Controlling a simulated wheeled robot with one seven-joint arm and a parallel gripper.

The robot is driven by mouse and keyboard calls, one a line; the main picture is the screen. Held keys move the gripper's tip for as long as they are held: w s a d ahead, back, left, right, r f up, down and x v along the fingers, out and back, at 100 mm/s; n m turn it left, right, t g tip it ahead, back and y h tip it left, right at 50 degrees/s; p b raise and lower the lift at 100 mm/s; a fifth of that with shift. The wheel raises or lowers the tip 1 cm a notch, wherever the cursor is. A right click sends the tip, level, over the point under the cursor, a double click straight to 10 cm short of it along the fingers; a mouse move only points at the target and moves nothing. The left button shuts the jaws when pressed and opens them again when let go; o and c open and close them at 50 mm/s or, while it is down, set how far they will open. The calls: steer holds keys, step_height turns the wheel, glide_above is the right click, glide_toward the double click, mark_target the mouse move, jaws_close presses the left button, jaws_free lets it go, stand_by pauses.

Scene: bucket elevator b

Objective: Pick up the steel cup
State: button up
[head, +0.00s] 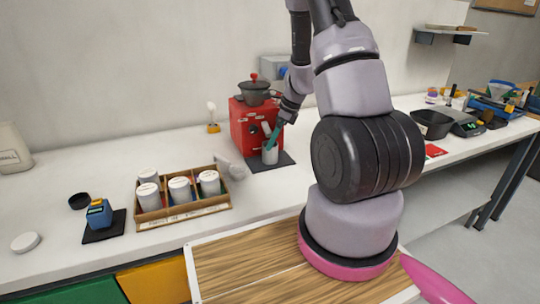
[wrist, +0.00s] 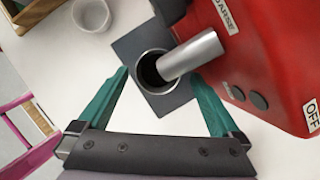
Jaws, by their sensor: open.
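The steel cup (head: 270,155) stands upright on a dark mat (head: 286,163) in front of the red machine (head: 243,130). In the wrist view I look down into its round, dark opening (wrist: 151,73), with the machine's grey spout (wrist: 192,56) reaching over it. My gripper (wrist: 161,76) is open, with one green finger on each side of the cup. In the head view my gripper (head: 271,137) is at the cup's upper part. I cannot tell whether either finger touches the cup.
A pale cup (wrist: 91,14) stands left of the mat. A cardboard tray (head: 184,213) of lidded white containers sits further left. The red machine, with a pot (head: 254,92) on top, stands close beside my right finger. The white counter (head: 105,165) has bare room behind the tray.

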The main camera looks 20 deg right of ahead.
steer(key=x, duration=0.3)
steer(key=shift+a+f, duration=0.15)
steer(key=shift+f, duration=0.15)
jaws_close()
steer(key=shift+r, duration=0.25)
steer(key=shift+r, duration=0.3)
steer(key=shift+r, duration=0.2)
